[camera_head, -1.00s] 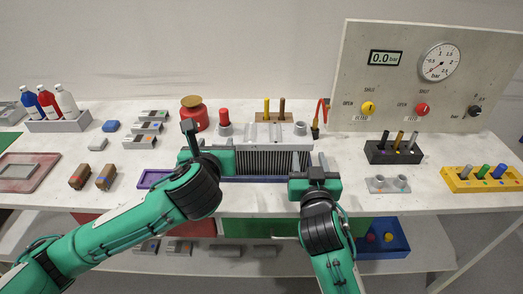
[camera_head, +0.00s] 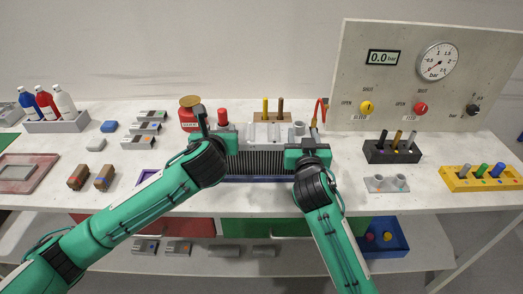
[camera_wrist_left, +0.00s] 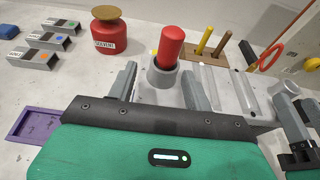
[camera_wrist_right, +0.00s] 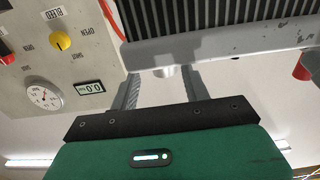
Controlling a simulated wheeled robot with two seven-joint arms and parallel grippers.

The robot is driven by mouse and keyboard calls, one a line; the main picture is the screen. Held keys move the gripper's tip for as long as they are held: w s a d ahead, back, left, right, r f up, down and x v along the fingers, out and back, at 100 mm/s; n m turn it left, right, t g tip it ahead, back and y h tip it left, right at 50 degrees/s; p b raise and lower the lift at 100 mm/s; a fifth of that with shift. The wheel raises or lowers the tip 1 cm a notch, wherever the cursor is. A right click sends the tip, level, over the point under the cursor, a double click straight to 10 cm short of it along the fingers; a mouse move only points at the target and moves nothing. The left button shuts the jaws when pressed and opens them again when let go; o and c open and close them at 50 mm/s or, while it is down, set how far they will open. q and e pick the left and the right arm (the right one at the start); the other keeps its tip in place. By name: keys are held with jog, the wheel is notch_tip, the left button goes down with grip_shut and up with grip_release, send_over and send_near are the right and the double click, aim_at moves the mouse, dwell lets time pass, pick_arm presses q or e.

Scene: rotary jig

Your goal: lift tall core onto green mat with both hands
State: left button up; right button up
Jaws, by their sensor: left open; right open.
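The tall core (camera_head: 262,163), a grey finned block with pale end tanks, stands at the middle of the table between my grippers. It shows in the right wrist view as dark fins behind a grey bar (camera_wrist_right: 225,43). My left gripper (camera_head: 203,118) is open at its left end. In the left wrist view, a red-topped grey cup (camera_wrist_left: 170,55) shows beyond and between the fingers. My right gripper (camera_head: 311,135) is open at the core's right end, its fingers near the grey bar. A green surface (camera_head: 265,229) shows below the table's front edge; I cannot tell whether it is the mat.
A red canister (camera_head: 191,112) stands behind my left gripper. A purple tray (camera_head: 149,177) lies left of the core. A black peg block (camera_head: 391,152) and a grey two-cup holder (camera_head: 386,184) stand to the right. A gauge panel (camera_head: 430,70) rises behind.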

aim_at(220, 128)
pick_arm(q)
jog(key=shift+x, duration=2.25)
pick_arm(e)
jog(key=shift+w, duration=2.25)
